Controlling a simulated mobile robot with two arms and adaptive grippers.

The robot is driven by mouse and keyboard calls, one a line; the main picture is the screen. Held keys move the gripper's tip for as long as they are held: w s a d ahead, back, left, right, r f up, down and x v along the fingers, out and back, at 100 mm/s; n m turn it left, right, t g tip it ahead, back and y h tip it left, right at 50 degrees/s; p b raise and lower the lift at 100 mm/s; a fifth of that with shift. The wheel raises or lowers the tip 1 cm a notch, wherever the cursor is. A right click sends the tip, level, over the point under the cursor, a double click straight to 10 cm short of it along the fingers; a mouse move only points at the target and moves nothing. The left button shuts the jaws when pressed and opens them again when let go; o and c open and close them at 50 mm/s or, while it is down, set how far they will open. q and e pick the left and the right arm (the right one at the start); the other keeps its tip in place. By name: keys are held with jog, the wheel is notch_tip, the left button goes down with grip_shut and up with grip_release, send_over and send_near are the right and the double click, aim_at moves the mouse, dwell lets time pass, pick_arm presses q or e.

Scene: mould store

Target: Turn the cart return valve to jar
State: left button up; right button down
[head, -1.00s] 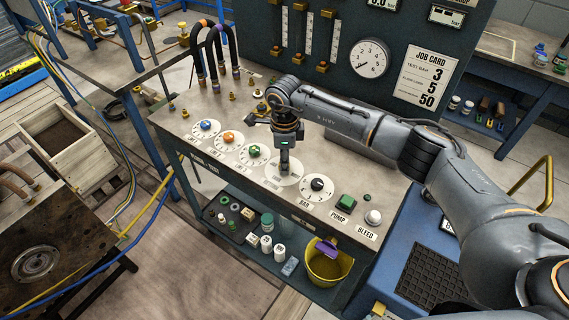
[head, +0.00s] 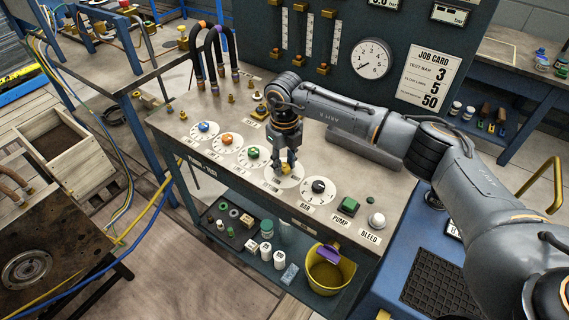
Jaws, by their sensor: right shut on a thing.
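A row of round white dials with coloured knobs runs along the cart's grey top: a blue knob (head: 203,127), an orange knob (head: 227,139), a green knob (head: 253,153) and a black knob (head: 318,186). My right gripper (head: 283,170) points down over the white dial between the green and black knobs. It is shut on a yellow knob (head: 282,172), which its fingers partly hide. The label below this dial is too small to read, so I cannot confirm it as the cart return valve or read its setting. My left gripper is not in view.
A green pump button (head: 348,206) and a white bleed button (head: 376,220) sit right of the dials. Hoses (head: 209,60) and a gauge panel (head: 330,50) rise behind. A yellow bucket (head: 330,270) and small jars stand on the lower shelf.

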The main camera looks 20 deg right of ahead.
aim_at(284, 166)
jog(key=shift+m, duration=1)
jog(key=c, duration=1)
grip_release()
notch_tip(284, 166, up, 12)
